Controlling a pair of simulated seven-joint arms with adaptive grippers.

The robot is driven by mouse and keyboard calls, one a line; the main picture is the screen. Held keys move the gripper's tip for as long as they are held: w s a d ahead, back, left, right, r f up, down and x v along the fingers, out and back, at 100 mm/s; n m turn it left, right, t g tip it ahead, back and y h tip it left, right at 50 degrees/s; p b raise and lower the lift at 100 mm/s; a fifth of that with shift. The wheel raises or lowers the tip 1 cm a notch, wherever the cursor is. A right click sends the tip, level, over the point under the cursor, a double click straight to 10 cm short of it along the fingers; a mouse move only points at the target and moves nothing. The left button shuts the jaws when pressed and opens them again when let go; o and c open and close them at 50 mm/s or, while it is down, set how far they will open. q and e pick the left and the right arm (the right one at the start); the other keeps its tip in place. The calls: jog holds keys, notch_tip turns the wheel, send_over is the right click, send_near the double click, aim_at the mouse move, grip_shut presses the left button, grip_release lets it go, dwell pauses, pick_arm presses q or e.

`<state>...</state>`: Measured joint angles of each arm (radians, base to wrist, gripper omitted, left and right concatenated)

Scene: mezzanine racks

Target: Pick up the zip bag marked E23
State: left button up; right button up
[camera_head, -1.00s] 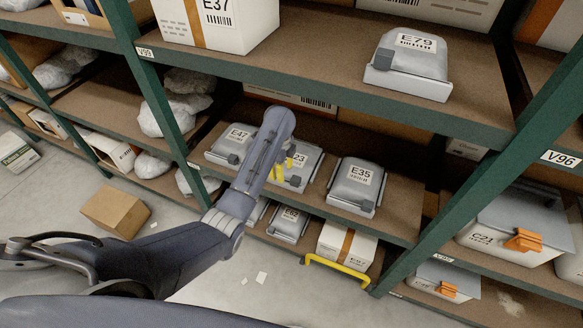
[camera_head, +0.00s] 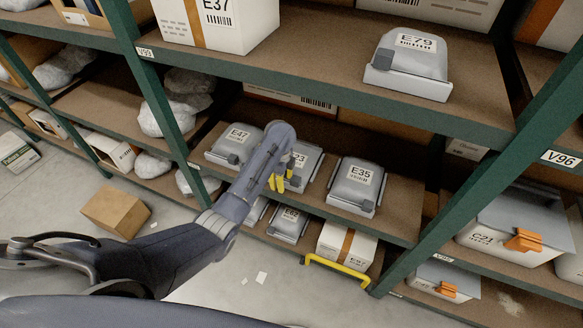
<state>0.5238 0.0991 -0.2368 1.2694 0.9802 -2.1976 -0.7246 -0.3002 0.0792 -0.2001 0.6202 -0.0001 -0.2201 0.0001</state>
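The zip bag marked E23 (camera_head: 311,163) is a grey bag with a white label, lying on the middle shelf between the bags E47 and E35. My arm covers its left part, and only the end of its label shows. My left gripper (camera_head: 283,182) has yellow fingers and is at the front left side of this bag. The arm link hides part of the gripper, and I cannot tell whether the fingers touch the bag or how far apart they are. My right gripper is not in view.
Bag E47 (camera_head: 235,145) lies to the left and bag E35 (camera_head: 356,187) to the right on the same shelf (camera_head: 395,212). Bag E62 (camera_head: 288,223) and a box (camera_head: 346,243) with a yellow rail (camera_head: 338,269) are below. The upper shelf with bag E79 (camera_head: 410,65) overhangs.

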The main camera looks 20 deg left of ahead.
pick_arm(q)
jog(key=shift+c, duration=0.2)
grip_shut()
jog(key=shift+r, duration=0.15)
dwell(0.3)
